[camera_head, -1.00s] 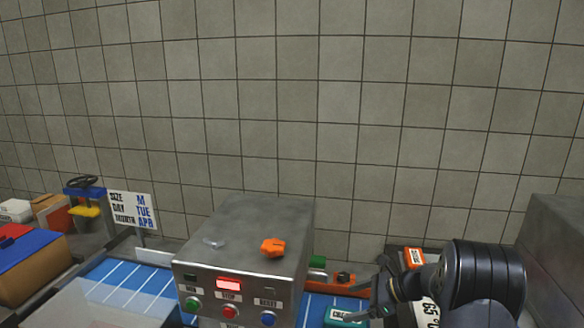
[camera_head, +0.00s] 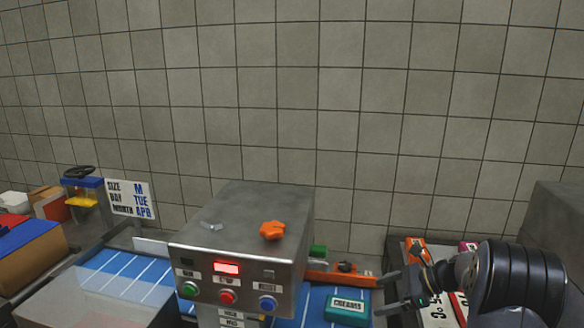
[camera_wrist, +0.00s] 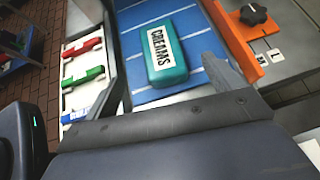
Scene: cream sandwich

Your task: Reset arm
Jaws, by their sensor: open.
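My gripper (camera_head: 391,292) is at the lower right of the head view, with its fingers parted and nothing between them. In the wrist view the open fingers spread at either side of the lower middle. A teal block labelled CREAMS (camera_head: 347,310) lies on the blue belt to the left of my gripper, apart from it. The teal block also shows in the wrist view (camera_wrist: 166,68), ahead of the fingers.
A metal machine (camera_head: 243,245) with coloured buttons and a red lit display stands over the blue belt (camera_head: 128,274). An orange knob (camera_head: 272,230) lies on its top. A sign (camera_head: 131,199) stands at left. A tray (camera_wrist: 74,97) holds red and green items beside the belt.

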